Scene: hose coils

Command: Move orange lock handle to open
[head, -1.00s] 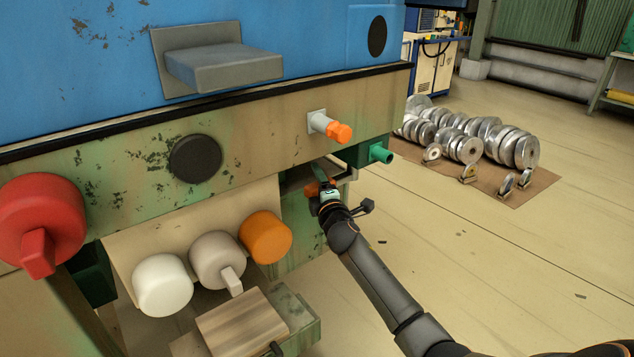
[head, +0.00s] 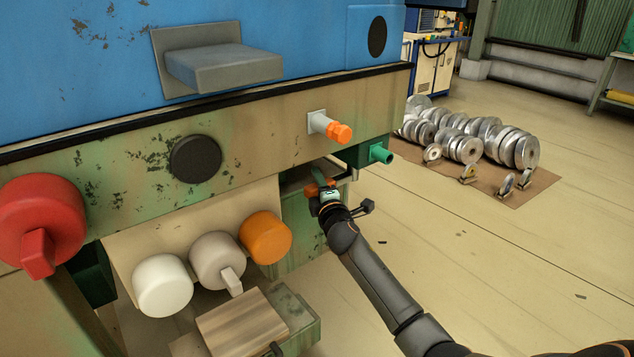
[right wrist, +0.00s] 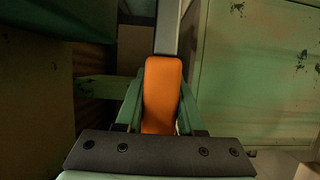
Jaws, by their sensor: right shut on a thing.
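The orange lock handle (right wrist: 160,92) lies between the two green fingers of my right gripper (right wrist: 158,118) in the right wrist view. A grey metal bar runs on from its far end. In the head view my right gripper (head: 326,190) is at the machine's lower right side, below the green pipe stub, shut on the handle. Only a small orange part of the handle (head: 311,190) shows there, the rest being hidden by the gripper. My left gripper is in neither view.
Orange (head: 265,238), grey-beige and white round knobs are to the left.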

